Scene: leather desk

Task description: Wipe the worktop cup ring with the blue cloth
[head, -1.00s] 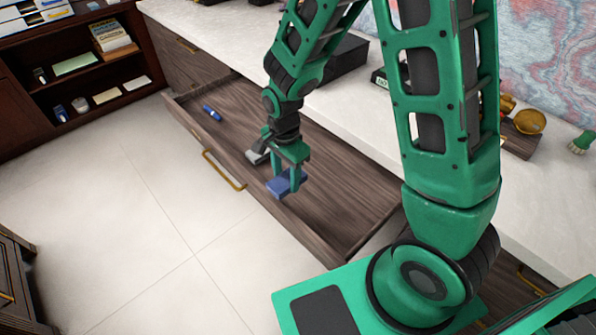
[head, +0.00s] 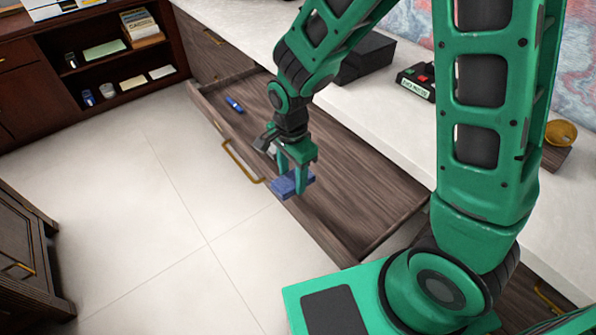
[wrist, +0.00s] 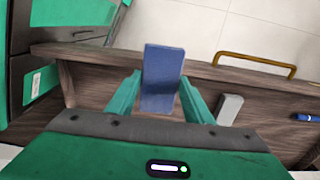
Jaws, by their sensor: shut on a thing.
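My gripper (head: 292,178) is shut on the blue cloth (head: 284,187), a folded flat block. It holds the cloth above the front part of the open wooden drawer (head: 375,185). In the wrist view the cloth (wrist: 163,75) stands between the two green fingers, over the drawer's front edge. The cup ring does not show clearly in any view. The white worktop (head: 400,135) runs behind the drawer, and my arm hides part of it.
A blue marker-like item (head: 235,104) lies in the drawer's far left end. A grey block (wrist: 230,109) lies in the drawer beside my gripper. On the worktop stand a black box (head: 366,58) and a device with red and green buttons (head: 418,80). The tiled floor (head: 150,220) is clear.

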